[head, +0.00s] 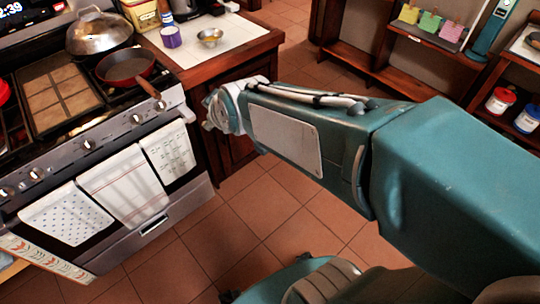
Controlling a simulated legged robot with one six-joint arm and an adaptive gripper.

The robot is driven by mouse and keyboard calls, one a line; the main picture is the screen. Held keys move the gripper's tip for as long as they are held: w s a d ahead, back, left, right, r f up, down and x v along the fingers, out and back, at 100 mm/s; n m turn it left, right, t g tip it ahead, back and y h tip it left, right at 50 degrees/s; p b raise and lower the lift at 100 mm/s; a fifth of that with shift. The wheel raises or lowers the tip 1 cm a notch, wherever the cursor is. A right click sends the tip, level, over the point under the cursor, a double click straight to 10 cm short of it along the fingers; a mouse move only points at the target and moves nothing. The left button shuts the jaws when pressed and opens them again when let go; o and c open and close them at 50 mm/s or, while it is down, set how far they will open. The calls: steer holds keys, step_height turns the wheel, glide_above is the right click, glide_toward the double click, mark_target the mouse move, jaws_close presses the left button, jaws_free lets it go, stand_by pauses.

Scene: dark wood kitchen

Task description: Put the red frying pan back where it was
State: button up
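The red frying pan (124,67) rests on the right part of the stove top. Its brown handle (150,89) points toward the stove's front right corner. My arm reaches in from the right, and my gripper (212,112) is at its far end, just right of the stove's front corner. In the picture it is apart from the pan handle. The gripper is small and seen from behind, so its fingers are not clear. Nothing can be made out in it.
A lidded metal pan (99,34) stands behind the frying pan. A flat griddle (58,97) lies to its left. The counter (228,48) holds a purple cup (171,37) and a metal bowl (210,36). Towels (124,187) hang on the oven front. The tiled floor (255,215) is clear.

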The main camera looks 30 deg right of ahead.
steer(key=s+d+m+g, duration=0.2)
steer(key=s+m, duration=0.1)
steer(key=s, duration=0.5)
steer(key=s+d+m+g+h, duration=0.1)
steer(key=s+d+m+g, duration=0.1)
steer(key=s, duration=0.6)
steer(key=shift+d+r+m, duration=0.15)
steer(key=shift+d+m, duration=0.3)
steer(key=shift+m, duration=0.45)
